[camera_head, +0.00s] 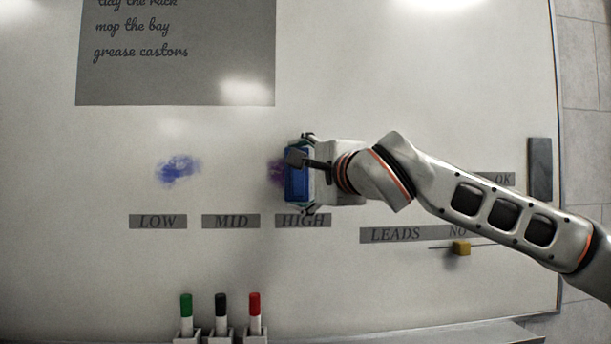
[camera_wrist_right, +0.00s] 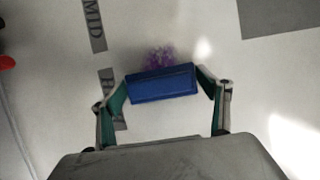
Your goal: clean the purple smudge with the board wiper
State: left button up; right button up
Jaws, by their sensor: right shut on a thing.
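The purple smudge (camera_head: 276,172) is on the whiteboard above the HIGH label, partly hidden behind the wiper in the head view. It also shows just beyond the wiper in the right wrist view (camera_wrist_right: 158,57). The blue board wiper (camera_head: 297,185) is held between the fingers of my right gripper (camera_head: 308,174). In the right wrist view, the fingers grip the two ends of the wiper (camera_wrist_right: 162,84). The wiper overlaps the smudge's right part in the head view; I cannot tell whether it touches the board. My left gripper is not in view.
A blue-violet smudge (camera_head: 178,169) lies further left, above the LOW label (camera_head: 158,221). A grey panel with writing (camera_head: 176,75) is at upper left. Green, black and red markers (camera_head: 254,312) stand at the bottom.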

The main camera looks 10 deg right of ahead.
jog(key=shift+a, duration=3.1)
jog(key=shift+r, duration=0.3)
jog(key=shift+d+f, duration=0.1)
jog(key=shift+d, duration=0.6)
jog(key=shift+s+d, duration=0.1)
jog(key=shift+d, duration=4.55)
